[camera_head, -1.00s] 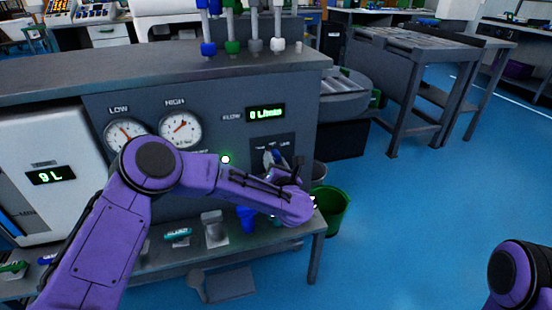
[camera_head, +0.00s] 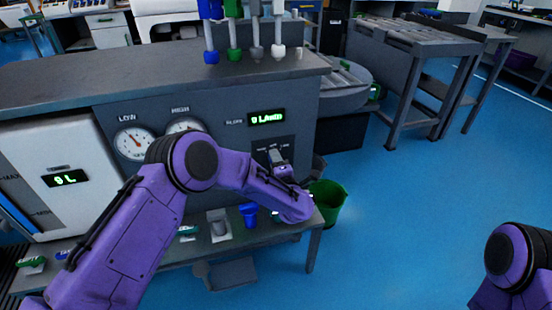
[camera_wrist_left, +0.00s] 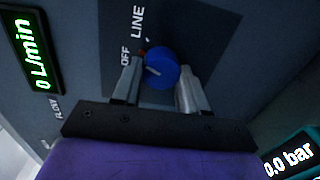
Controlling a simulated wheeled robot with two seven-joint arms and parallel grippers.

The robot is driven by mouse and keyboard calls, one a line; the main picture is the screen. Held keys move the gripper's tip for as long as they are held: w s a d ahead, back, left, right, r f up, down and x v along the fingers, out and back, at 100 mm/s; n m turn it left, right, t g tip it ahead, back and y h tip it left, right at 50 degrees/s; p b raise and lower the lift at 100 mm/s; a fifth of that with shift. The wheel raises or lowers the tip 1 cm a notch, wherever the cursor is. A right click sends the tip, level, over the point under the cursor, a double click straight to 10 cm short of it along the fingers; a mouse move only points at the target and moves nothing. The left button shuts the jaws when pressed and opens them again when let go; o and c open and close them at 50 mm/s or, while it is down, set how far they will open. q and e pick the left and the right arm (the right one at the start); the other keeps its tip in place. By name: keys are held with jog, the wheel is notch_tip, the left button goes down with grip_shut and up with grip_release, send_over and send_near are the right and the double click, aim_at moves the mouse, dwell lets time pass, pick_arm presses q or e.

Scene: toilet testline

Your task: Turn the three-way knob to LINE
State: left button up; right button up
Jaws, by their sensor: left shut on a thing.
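The three-way knob (camera_wrist_left: 160,69) is round and blue with a pale mark. It sits on the dark grey panel in the left wrist view, with the words OFF and LINE beside it. The mark points to the left side of that picture; which label it meets is hard to tell. My left gripper (camera_wrist_left: 159,75) is shut on the knob, one metal finger on each side. In the head view my left gripper (camera_head: 277,159) is at the panel's label plate (camera_head: 285,144) and hides the knob. My right gripper is out of view; only part of the right arm shows.
Low and high gauges (camera_head: 133,143) and a green flow display (camera_head: 267,117) are on the panel. A pressure display (camera_wrist_left: 290,158) is at the wrist view's lower right. A bench shelf with a blue fitting (camera_head: 249,213) lies below my arm. A green bucket (camera_head: 329,204) stands to the right.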

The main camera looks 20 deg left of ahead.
pick_arm(q)
jog(key=m+p, duration=0.2)
jog(key=m, duration=0.3)
jog(key=shift+d+r, duration=0.1)
jog(key=shift+r, duration=0.05)
jog(key=shift+m, duration=0.3)
dwell(0.3)
jog(key=o, duration=1.1)
jog(key=shift+c, duration=0.2)
jog(key=p+v, duration=0.1)
jog(key=v, duration=0.9)
jog(key=shift+d, duration=0.25)
